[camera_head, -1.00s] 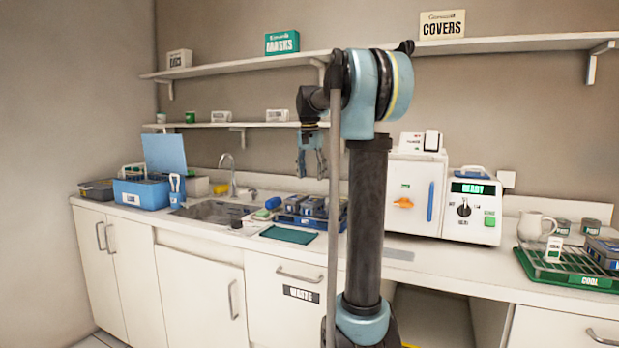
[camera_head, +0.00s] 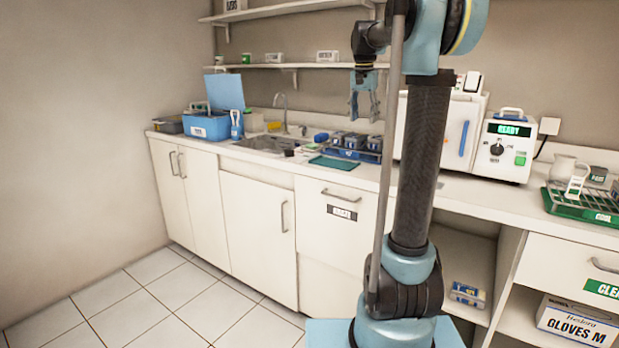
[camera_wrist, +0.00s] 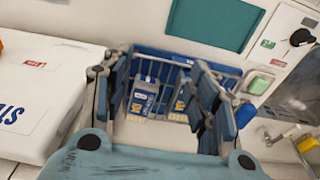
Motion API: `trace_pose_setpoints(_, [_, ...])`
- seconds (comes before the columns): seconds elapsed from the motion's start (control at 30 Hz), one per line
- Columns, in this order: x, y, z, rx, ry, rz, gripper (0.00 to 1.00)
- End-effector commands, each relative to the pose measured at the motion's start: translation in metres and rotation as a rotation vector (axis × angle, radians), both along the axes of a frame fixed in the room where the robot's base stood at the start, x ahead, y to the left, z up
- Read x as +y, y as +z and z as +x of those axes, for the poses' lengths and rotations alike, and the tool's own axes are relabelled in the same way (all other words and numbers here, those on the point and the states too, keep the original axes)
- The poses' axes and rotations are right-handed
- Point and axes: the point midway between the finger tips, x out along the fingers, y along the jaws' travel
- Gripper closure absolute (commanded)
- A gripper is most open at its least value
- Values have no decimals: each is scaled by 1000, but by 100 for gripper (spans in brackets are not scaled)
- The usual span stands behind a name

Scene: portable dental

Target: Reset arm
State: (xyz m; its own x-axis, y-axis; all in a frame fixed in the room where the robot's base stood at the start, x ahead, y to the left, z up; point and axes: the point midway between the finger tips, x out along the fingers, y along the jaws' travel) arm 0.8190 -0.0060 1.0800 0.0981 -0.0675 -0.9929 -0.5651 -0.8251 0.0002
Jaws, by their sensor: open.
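My arm stands folded upright in the middle of the head view, with my gripper (camera_head: 364,96) hanging fingers down above the counter. The gripper is open and empty, its fingers apart. In the wrist view my gripper (camera_wrist: 165,100) points toward a blue rack (camera_wrist: 165,65) holding packs with blue and yellow labels (camera_wrist: 140,100). The rack lies beyond the fingers, and they partly cover it. In the head view the blue rack (camera_head: 350,152) sits on the counter below the gripper, apart from it.
A teal mat (camera_head: 331,162) lies in front of the rack. A sink (camera_head: 270,143) and a blue tub (camera_head: 207,126) are to the left. A white READY machine (camera_head: 506,150) and a green tray (camera_head: 585,207) stand to the right. The tiled floor (camera_head: 170,305) at left is clear.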

Motion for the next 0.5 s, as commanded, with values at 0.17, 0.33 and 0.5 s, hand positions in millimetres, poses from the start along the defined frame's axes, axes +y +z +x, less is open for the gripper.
trace_pose_setpoints(0.17, [5,-4,-10,0,20,0,46])
trace_pose_setpoints(0.33, [12,-11,-29,-3,59,1,46])
trace_pose_setpoints(0.5, [13,-19,-52,-7,91,0,46])
